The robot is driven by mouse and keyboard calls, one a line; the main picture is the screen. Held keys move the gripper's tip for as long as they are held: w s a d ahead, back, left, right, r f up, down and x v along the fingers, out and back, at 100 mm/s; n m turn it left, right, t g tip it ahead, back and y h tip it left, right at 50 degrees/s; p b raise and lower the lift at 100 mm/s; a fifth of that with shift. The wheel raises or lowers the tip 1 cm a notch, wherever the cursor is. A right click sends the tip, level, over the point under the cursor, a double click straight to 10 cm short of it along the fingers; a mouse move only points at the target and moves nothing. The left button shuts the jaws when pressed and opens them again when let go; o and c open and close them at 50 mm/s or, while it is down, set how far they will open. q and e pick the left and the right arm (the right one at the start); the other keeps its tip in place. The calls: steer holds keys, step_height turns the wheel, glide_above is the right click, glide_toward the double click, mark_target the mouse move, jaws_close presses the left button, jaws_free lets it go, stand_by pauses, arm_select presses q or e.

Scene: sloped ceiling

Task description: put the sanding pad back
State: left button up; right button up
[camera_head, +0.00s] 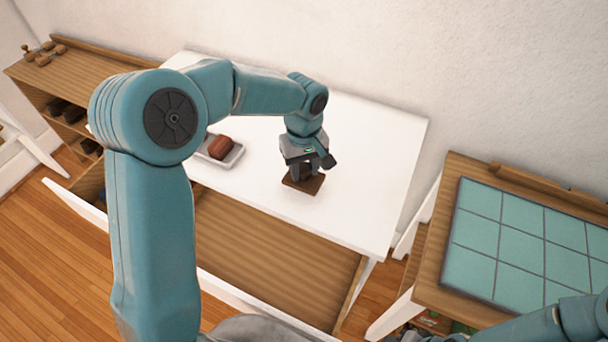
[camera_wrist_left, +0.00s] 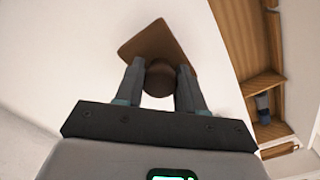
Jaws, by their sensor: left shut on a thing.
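The sanding pad (camera_head: 305,186) is a flat brown square with a rounded knob on top. It is over the white table (camera_head: 375,150), right of the tray; I cannot tell if it touches the tabletop. My left gripper (camera_head: 305,172) points down and is shut on the pad's knob. In the left wrist view the gripper's two fingers (camera_wrist_left: 161,88) are on either side of the knob, and the pad's flat plate (camera_wrist_left: 158,42) shows beyond them. My right gripper is out of view; only part of that arm shows at the lower right.
A pale tray (camera_head: 234,160) with a reddish-brown block (camera_head: 221,147) sits on the table. A wooden drawer (camera_head: 270,250) stands open at the table's front. A teal-tiled wooden table (camera_head: 520,235) is at the right, a wooden shelf unit (camera_head: 75,75) at the left. The right tabletop is clear.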

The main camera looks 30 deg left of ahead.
mark_target(304, 178)
arm_select(q)
step_height(304, 178, down, 4)
steer(key=shift+w+r, duration=0.1)
steer(key=shift+r, duration=0.15)
steer(key=shift+f, duration=0.1)
steer(key=o, duration=1)
